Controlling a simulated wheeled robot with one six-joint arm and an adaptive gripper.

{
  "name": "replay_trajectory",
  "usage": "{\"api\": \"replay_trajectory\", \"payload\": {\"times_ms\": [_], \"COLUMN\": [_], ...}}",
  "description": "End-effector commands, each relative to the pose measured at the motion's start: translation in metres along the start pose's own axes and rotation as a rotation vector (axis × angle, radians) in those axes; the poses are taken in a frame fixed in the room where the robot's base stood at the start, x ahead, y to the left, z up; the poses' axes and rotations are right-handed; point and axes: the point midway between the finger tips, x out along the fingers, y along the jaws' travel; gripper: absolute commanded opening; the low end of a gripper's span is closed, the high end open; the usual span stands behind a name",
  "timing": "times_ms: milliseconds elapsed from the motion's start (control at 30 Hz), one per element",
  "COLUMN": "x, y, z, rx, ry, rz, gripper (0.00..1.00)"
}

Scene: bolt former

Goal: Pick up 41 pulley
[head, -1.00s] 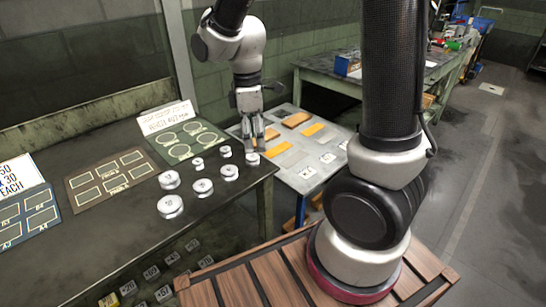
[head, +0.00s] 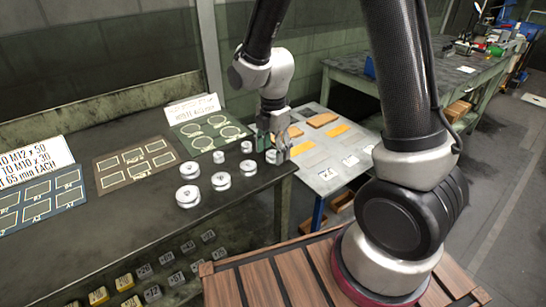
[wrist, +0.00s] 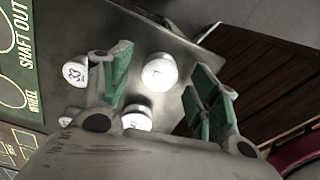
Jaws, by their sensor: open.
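Several silver pulleys stand on the dark bench; their numbers are too small to read in the head view, so I cannot tell which one is 41. My gripper (head: 274,147) is open above the bench's right end, close to the rightmost pulley (head: 271,157). In the wrist view a pulley with an unclear mark (wrist: 160,71) shows between the green-padded fingers, at the bench edge. Another pulley (wrist: 76,73) lies left of the left finger. A third (wrist: 137,120) is partly hidden by the gripper body. Nothing is held.
A green board with outlined places (head: 211,138) and a brown board (head: 135,168) lie on the bench left of and behind the pulleys. A grey table (head: 326,183) with orange and white pieces stands to the right, beyond the bench edge.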

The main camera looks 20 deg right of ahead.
Motion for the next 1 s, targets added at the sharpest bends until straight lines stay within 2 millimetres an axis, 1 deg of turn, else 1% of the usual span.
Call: {"api": "replay_trajectory", "payload": {"times_ms": [100, 267, 300, 567, 600, 867, 967, 1000], "x": [0.007, 0.007, 0.007, 0.007, 0.007, 0.005, -0.006, -0.013], "y": [0.0, 0.0, 0.0, 0.0, 0.0, 0.0, 0.001, 0.002], "z": [0.0, 0.0, 0.0, 0.0, 0.0, 0.0, 0.0, 0.0], "rx": [0.0, 0.001, 0.001, 0.001, 0.001, 0.001, 0.001, 0.001], "ry": [0.0, 0.0, 0.0, 0.0, 0.0, 0.0, -0.001, -0.001], "rz": [-0.001, 0.001, 0.001, 0.001, 0.001, 0.002, 0.005, 0.007], "gripper": [0.61, 0.61, 0.59, 0.12, 0.1, 0.1, 0.1, 0.1]}}
